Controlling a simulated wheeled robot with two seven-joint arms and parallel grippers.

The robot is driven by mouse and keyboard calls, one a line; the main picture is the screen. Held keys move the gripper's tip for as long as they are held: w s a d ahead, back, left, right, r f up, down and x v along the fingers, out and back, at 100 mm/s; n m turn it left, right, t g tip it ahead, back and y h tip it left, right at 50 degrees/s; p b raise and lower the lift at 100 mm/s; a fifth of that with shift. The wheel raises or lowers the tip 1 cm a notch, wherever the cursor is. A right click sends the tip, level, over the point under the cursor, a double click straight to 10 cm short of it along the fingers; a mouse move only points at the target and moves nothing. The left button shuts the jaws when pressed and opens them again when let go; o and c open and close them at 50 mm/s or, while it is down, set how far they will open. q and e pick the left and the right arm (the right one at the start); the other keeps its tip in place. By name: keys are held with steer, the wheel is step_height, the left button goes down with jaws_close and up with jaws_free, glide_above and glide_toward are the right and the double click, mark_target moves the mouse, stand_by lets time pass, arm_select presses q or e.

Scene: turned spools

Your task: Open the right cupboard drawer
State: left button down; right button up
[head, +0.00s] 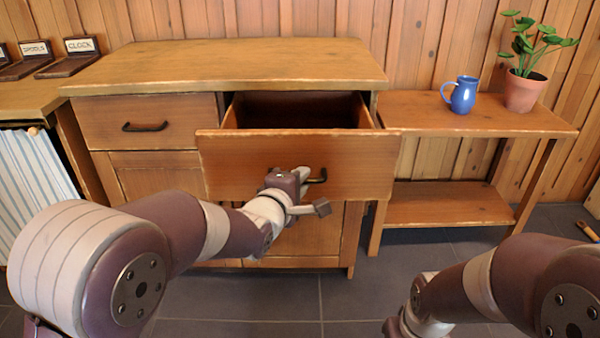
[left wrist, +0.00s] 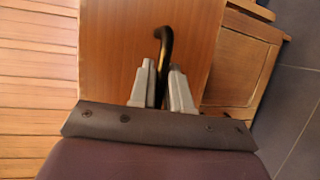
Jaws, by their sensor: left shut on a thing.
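The right cupboard drawer (head: 350,163) is pulled well out of the wooden cupboard (head: 230,62), and its inside shows as a dark, empty-looking space. My left gripper (head: 302,180) is at the drawer front, shut on the black drawer handle (head: 320,176). In the left wrist view the fingers (left wrist: 165,88) close on either side of the handle (left wrist: 164,48), with the drawer front (left wrist: 110,50) behind it. The left cupboard drawer (head: 120,122) is closed. My right arm shows at the lower right, but its fingers are not in view.
A side table (head: 465,115) to the right bears a blue mug (head: 461,95) and a potted plant (head: 523,90). Labelled dark stands (head: 70,57) sit on a surface at the left. Cupboard doors lie below the drawers. The grey tiled floor (head: 290,300) in front is clear.

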arm_select(q)
steer(key=shift+s, duration=0.65)
arm_select(e)
steer(key=shift+s, duration=0.3)
arm_select(q)
steer(key=c, duration=1.4)
jaws_free()
steer(key=shift+c, duration=0.2)
arm_select(e)
steer(key=shift+r, duration=0.1)
arm_select(q)
steer(key=p+v, duration=0.4)
steer(key=v, duration=0.8)
steer(key=shift+s+p, duration=0.25)
steer(key=shift+p, duration=0.05)
arm_select(e)
step_height(320, 180, up, 4)
steer(key=shift+r, duration=0.25)
arm_select(q)
steer(key=shift+a+r, duration=0.1)
steer(key=shift+a, duration=0.05)
